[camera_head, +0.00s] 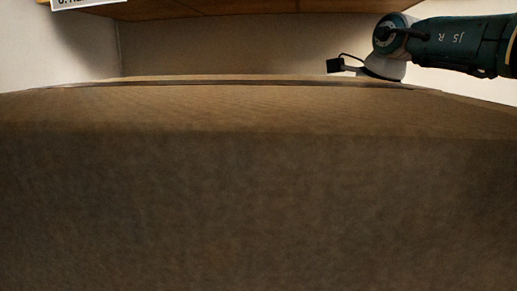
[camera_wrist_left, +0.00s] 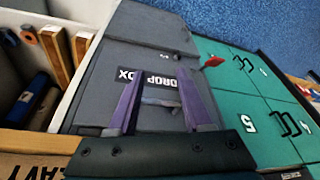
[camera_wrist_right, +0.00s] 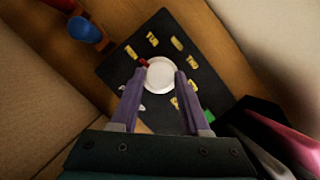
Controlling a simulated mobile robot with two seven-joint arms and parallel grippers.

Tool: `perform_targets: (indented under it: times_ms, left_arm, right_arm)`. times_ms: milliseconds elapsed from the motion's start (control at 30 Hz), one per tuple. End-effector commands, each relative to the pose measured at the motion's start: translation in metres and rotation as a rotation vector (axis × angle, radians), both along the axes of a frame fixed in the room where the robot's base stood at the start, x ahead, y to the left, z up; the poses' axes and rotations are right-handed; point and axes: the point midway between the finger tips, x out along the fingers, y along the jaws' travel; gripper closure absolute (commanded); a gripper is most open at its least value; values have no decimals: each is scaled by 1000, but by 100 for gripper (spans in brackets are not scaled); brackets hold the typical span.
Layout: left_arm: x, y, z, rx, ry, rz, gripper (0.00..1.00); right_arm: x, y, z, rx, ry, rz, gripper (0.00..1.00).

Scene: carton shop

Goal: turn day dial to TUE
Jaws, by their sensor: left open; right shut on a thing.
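In the right wrist view the day dial (camera_wrist_right: 160,75) is a round white knob with a small red mark at its upper-left edge. The red mark lies nearest the left side of the label ring. My right gripper (camera_wrist_right: 160,80) is shut on the dial, one finger on each side. My left gripper (camera_wrist_left: 157,78) is open and empty in the left wrist view, above a grey box labelled DROP BOX (camera_wrist_left: 148,52).
A large brown carton (camera_head: 250,190) fills most of the head view and hides what lies below. Red and blue objects (camera_wrist_right: 84,30) stand near the panel. Green lockers (camera_wrist_left: 240,75) and a bin with rolls (camera_wrist_left: 40,105) flank the drop box.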

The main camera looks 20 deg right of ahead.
Motion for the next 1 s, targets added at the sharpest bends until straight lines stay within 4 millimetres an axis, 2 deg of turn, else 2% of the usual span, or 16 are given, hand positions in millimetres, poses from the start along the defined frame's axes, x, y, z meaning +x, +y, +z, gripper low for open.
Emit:
perform_targets:
  times_ms: [267,500,1000]
  left_arm:
    - [0,1,23,4,0,-3,50]
    - [0,3,41,10,1,-6,50]
    - [0,2,51,10,1,-6,50]
  right_arm:
    - [-1,1,4,-3,2,-131,100]
    - [0,3,4,-2,2,-321,100]
    - [0,5,0,-1,1,-628,100]
